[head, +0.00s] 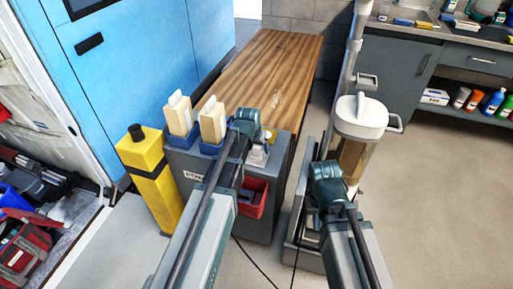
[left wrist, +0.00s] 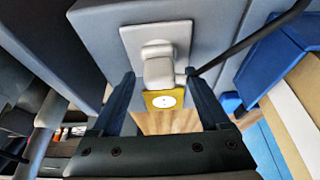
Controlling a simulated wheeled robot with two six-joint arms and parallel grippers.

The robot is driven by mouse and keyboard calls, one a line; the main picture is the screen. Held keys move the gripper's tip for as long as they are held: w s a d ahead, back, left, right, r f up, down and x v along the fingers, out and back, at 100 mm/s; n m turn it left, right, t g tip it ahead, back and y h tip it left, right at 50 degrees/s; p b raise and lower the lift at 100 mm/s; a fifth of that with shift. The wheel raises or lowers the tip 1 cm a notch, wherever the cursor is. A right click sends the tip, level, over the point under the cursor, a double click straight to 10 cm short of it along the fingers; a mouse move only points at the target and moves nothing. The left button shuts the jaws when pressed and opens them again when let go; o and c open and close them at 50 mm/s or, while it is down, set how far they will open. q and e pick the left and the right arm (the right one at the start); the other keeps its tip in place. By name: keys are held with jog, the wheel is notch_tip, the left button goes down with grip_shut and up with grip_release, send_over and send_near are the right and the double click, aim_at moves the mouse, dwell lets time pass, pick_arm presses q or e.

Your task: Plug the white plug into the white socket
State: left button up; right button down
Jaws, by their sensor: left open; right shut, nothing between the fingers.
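In the left wrist view, a white wall plate (left wrist: 150,38) on a grey surface has a white block (left wrist: 158,70), which looks like the plug, in front of it. A small yellow piece with a round white face (left wrist: 163,99) is just below; I cannot tell whether it is a socket. My left gripper (left wrist: 160,76) is open, its fingers either side of the white block with gaps. In the head view, my left gripper (head: 255,135) is over the grey cabinet, by a white piece (head: 259,155). My right gripper (head: 323,170) is shut and empty, right of the cabinet.
The grey cabinet (head: 190,165) carries two cream blocks in blue holders (head: 181,134) and a red bin (head: 252,197). A yellow post (head: 150,180) stands left. A white-lidded canister (head: 360,120) stands beyond my right gripper. A wooden table (head: 265,65) lies behind. Dark cables cross the floor.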

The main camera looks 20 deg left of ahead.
pick_arm(q)
jog(key=p+v, duration=1.2)
jog(key=v, duration=0.1)
jog(key=shift+s+r, duration=0.15)
jog(key=shift+r, duration=0.15)
jog(key=s+d+r+m+g+p, duration=0.1)
jog(key=s+d+r+g+p, duration=0.1)
jog(key=s+d, duration=0.4)
jog(key=s+d+r+m+g+y+p, duration=0.1)
jog(key=s+d+p, duration=0.3)
jog(key=s, duration=0.9)
jog(key=d+r+m+g, duration=0.1)
jog(key=d, duration=0.2)
jog(key=shift+d+r+g+y, duration=0.15)
jog(key=shift+d+g+y, duration=0.15)
jog(key=shift+g, duration=0.1)
